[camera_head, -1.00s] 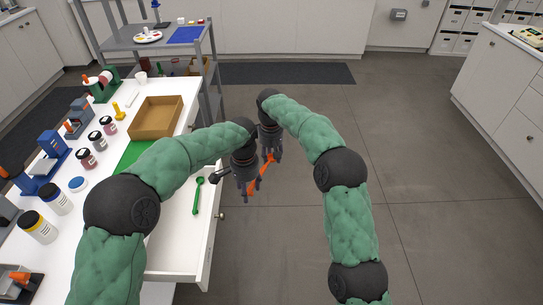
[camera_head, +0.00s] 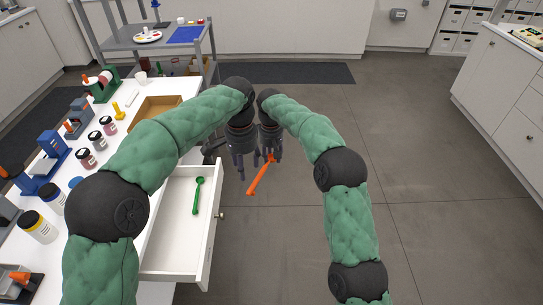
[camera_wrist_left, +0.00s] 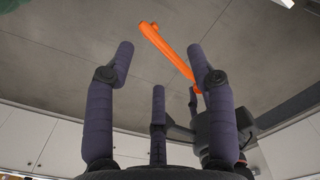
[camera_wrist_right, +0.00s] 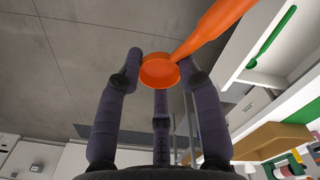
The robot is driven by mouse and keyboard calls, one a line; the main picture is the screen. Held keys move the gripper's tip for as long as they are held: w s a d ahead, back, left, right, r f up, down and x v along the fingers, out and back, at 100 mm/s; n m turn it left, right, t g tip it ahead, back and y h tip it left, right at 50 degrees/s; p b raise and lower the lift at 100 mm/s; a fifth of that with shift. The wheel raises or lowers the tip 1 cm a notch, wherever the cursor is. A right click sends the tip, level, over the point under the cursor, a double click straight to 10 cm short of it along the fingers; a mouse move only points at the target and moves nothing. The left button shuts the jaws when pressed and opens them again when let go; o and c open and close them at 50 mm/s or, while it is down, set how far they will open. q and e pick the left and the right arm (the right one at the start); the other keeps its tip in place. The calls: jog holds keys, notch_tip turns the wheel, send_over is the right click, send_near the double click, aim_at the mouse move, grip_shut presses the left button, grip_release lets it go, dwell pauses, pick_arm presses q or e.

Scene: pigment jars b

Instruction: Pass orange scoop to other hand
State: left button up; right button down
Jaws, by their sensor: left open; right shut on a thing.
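The orange scoop (camera_head: 259,180) hangs over the floor, right of the open drawer, its handle pointing down-left in the head view. My right gripper (camera_head: 273,157) is shut on its bowl end; in the right wrist view the orange bowl (camera_wrist_right: 159,71) sits between the fingertips and the handle runs to the upper right. My left gripper (camera_head: 239,172) is open and empty, just left of the right one. In the left wrist view the scoop's handle (camera_wrist_left: 165,49) shows beyond and between the open fingers, apparently apart from them.
A white drawer (camera_head: 178,247) stands open with a green scoop (camera_head: 197,195) in it. A grey shelf cart (camera_head: 180,48) stands at the back. The floor to the right is clear.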

pick_arm(q)
jog(key=s+a+f+n+h, duration=0.1)
jog(key=s+a+f+n, duration=0.15)
jog(key=f, duration=1.15)
jog(key=s+a+f+n+h, duration=0.1)
jog(key=s+a+f+n, duration=0.15)
jog(key=f, duration=1.15)
jog(key=s+a+f+n+h, duration=0.1)
jog(key=s+f+n, duration=0.1)
jog(key=s+f, duration=0.4)
jog(key=s+a+f+n+h, duration=0.1)
jog(key=s+f+n, duration=0.2)
jog(key=s+f, duration=0.4)
jog(key=s, duration=0.8)
jog(key=shift+a, duration=0.25)
